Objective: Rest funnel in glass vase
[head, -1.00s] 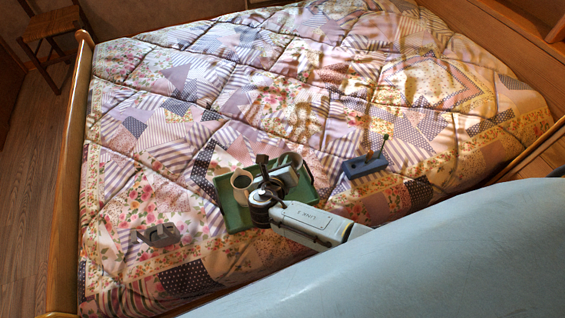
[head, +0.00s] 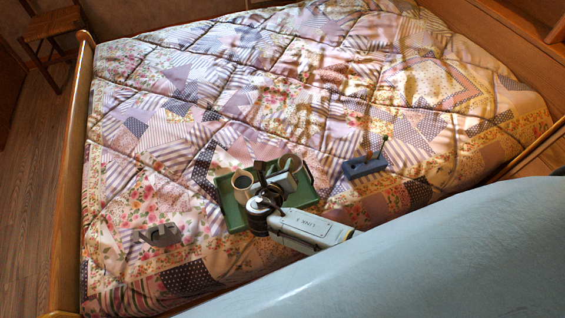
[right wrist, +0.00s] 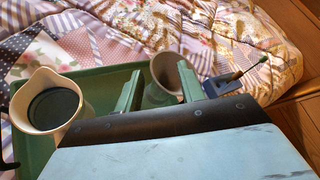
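A green tray (head: 235,215) lies on the bed. On its left stands a beige spouted vessel (head: 242,181) with a dark inside; it also shows in the right wrist view (right wrist: 52,102). A second beige, hollow, round vessel (head: 291,162) stands at the tray's back right and shows in the right wrist view (right wrist: 163,82). I cannot tell which thing is the funnel, and no clear glass vase can be made out. My right gripper (head: 273,175) is over the tray between the two vessels, its fingers apart, with nothing clearly held. My left gripper is not in view.
A grey object (head: 160,236) lies on the quilt at the left. The patchwork quilt (head: 215,85) is clear behind the tray. A wooden bed rail (head: 68,180) runs along the left.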

